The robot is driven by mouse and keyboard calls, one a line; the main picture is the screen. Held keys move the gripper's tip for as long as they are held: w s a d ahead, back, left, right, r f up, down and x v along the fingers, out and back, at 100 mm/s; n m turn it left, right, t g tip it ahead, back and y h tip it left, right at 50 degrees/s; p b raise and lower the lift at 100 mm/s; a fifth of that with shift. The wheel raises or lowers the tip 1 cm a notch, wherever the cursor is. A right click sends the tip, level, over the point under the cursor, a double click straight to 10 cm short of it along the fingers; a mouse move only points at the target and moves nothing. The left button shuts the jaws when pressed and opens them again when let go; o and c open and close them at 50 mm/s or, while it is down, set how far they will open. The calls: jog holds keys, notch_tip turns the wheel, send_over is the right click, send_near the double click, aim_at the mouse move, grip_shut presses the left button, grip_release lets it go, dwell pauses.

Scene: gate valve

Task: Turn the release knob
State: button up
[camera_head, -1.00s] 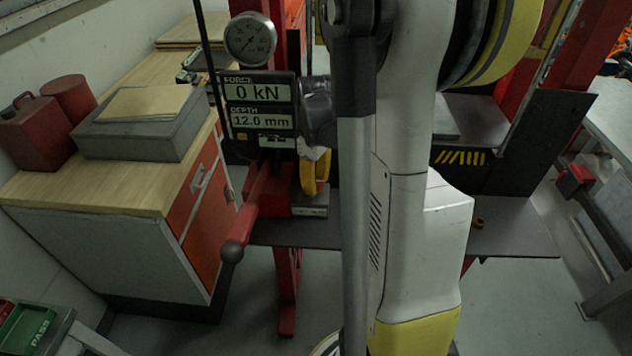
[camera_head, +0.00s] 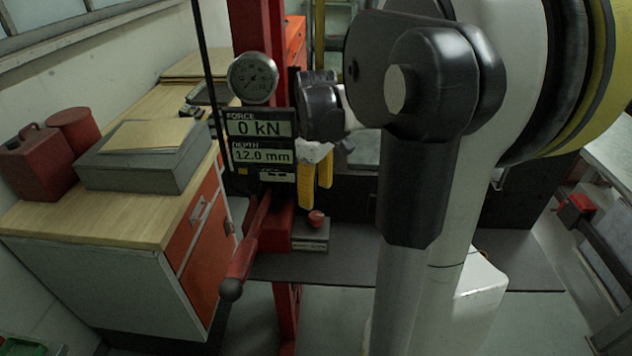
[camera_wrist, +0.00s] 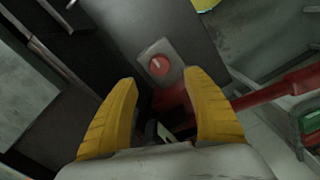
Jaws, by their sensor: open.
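The release knob (camera_head: 317,218) is a small round red knob on a grey block at the press, beside the red pump body. In the wrist view the knob (camera_wrist: 159,65) is a red disc with a pale line across it, on a grey plate. My gripper (camera_head: 316,200) has yellow fingers pointing down, a little above the knob in the head view. In the wrist view my gripper (camera_wrist: 162,82) is open and empty, with the knob just beyond the gap between the fingertips. I see no contact with the knob.
A red lever with a black ball end (camera_head: 232,288) sticks out toward the front left. A display panel (camera_head: 261,141) reads 0 kN and 12.0 mm, under a round gauge (camera_head: 252,78). A wooden-topped cabinet (camera_head: 110,213) stands left. The dark bench plate (camera_head: 345,262) is clear in front.

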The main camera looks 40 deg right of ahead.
jog(key=shift+r, duration=1.75)
